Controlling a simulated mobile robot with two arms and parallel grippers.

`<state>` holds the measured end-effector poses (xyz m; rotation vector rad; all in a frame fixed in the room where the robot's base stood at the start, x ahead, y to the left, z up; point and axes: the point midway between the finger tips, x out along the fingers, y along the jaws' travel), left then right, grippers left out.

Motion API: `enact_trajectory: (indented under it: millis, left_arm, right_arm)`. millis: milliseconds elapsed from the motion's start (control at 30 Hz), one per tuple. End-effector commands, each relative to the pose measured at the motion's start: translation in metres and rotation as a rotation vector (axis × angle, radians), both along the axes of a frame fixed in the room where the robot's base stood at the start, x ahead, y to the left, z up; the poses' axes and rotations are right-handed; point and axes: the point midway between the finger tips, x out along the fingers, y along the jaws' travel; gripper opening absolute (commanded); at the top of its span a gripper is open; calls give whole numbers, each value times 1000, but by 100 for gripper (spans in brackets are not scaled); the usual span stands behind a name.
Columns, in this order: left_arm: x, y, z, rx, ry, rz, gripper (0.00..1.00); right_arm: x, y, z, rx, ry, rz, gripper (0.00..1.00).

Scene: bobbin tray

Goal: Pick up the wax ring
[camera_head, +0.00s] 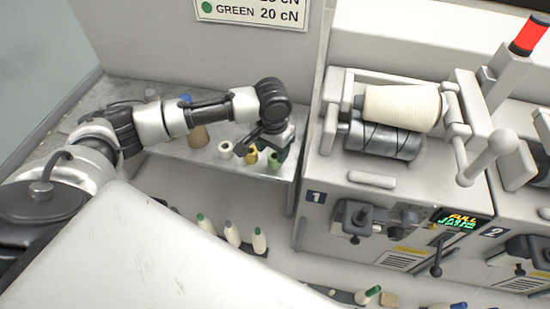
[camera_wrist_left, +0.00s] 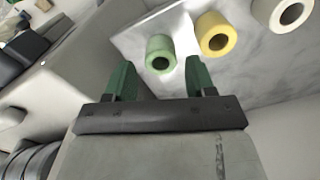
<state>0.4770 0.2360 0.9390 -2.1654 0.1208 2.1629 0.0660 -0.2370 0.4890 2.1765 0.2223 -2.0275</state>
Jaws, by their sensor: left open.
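Three short hollow rings stand on the grey metal shelf (camera_head: 176,150): a cream one (camera_head: 225,149), a yellow one (camera_head: 251,154) and a green one (camera_head: 273,161). The left wrist view also shows the green ring (camera_wrist_left: 160,54), the yellow ring (camera_wrist_left: 216,34) and the cream ring (camera_wrist_left: 288,14). Which one is the wax ring of the task I cannot tell. My left gripper (camera_head: 264,150) is over the right end of the shelf, by the yellow and green rings. In the left wrist view its green fingers (camera_wrist_left: 160,78) are apart and empty, with the green ring beyond the gap between them. My right gripper is out of view.
Winding machine 1 (camera_head: 335,180), with a cream yarn package (camera_head: 402,107), is close right of the shelf. Several bobbins (camera_head: 232,233) stand lower down in front. A back panel with a sign (camera_head: 250,12) rises behind the shelf.

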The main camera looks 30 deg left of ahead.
Motion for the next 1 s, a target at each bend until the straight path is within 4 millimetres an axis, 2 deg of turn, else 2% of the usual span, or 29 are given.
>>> enact_trajectory:
  millis: [333,633,867,1000]
  left_arm:
    - [6,-1,-45,0,1,1,55]
    - [6,-1,-51,1,0,-1,55]
    - [6,-1,-50,1,0,-1,20]
    - [6,-1,-50,1,-1,-1,19]
  right_arm:
    - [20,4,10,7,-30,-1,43]
    - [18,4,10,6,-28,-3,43]
    - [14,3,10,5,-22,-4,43]
    - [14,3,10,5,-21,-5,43]
